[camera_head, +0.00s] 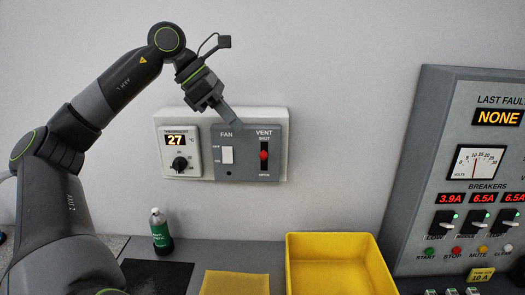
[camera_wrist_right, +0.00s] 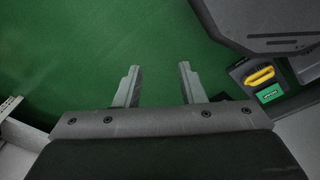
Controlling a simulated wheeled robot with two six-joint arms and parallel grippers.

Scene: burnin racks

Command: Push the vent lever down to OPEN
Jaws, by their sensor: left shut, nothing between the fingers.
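The vent lever with its red knob (camera_head: 264,155) sits in a dark vertical slot on the grey panel (camera_head: 240,172). SHUT is printed above the slot and OPEN below it. The knob looks near the middle of the slot; its exact setting is hard to tell. My left gripper (camera_head: 239,127) is shut and empty, its fingertips in front of the panel's top, up and left of the knob. I cannot tell whether they touch the panel. My right gripper (camera_wrist_right: 160,82) shows in the right wrist view, open with nothing between its fingers, over a green surface (camera_wrist_right: 90,50).
A white fan switch (camera_head: 227,155) and a thermostat (camera_head: 179,152) reading 27 are left of the lever. A breaker panel (camera_head: 435,130) stands at right. The wall around the lever is clear.

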